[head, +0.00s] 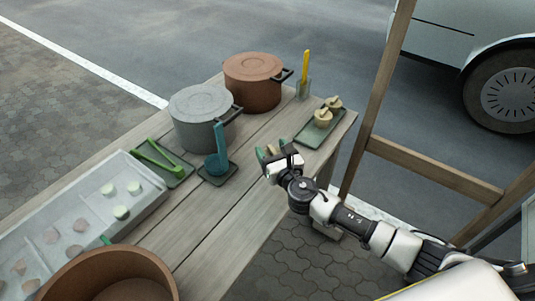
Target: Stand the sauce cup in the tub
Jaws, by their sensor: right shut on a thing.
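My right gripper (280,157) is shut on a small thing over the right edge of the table. Its jaws and wrist hide most of that thing, so I cannot tell for sure that it is the sauce cup. A bit of tan and a green edge (261,156) show just beside the jaws. No other sauce cup can be made out clearly. A round, open brown vessel (110,258), which may be the tub, is at the bottom left, cut off by the picture's edge. It is well apart from the gripper. My left gripper is not in view.
A grey lidded pot (200,105) and a brown lidded pot (253,75) stand at the back. Bare planks lie at front centre.

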